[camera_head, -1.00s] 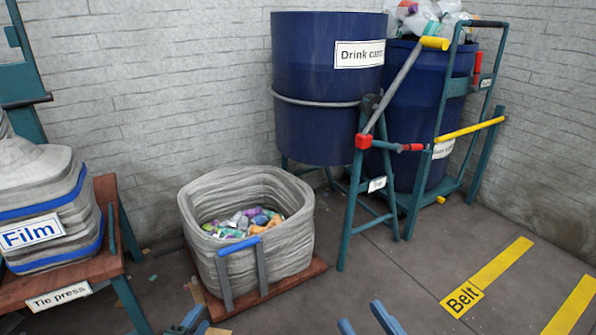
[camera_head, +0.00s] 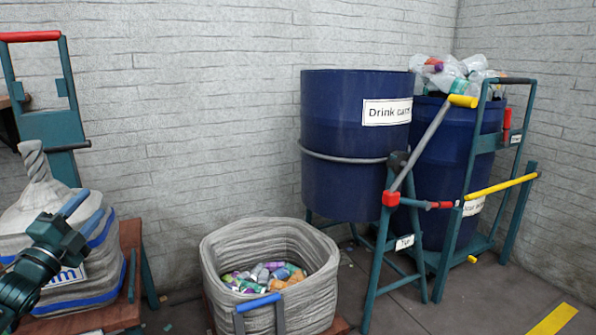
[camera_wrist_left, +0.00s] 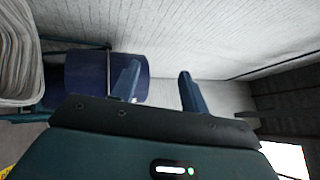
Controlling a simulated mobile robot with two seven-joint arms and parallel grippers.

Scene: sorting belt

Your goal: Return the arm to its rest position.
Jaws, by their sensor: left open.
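My left gripper (camera_head: 82,208) is raised at the left of the head view, in front of the grey film bale (camera_head: 105,275). Its blue fingers are apart with nothing between them. In the left wrist view my left gripper (camera_wrist_left: 157,88) also shows two spread, empty fingers, with a blue drum (camera_wrist_left: 100,72) and pale wall beyond. The bale's label is mostly covered by my left arm. My right gripper does not show.
The Drink cans drum (camera_head: 340,120) hangs in a teal tipping frame (camera_head: 375,270). A second blue drum (camera_head: 425,160) holds clear bottles. Bare wall lies between the bale and the drums.

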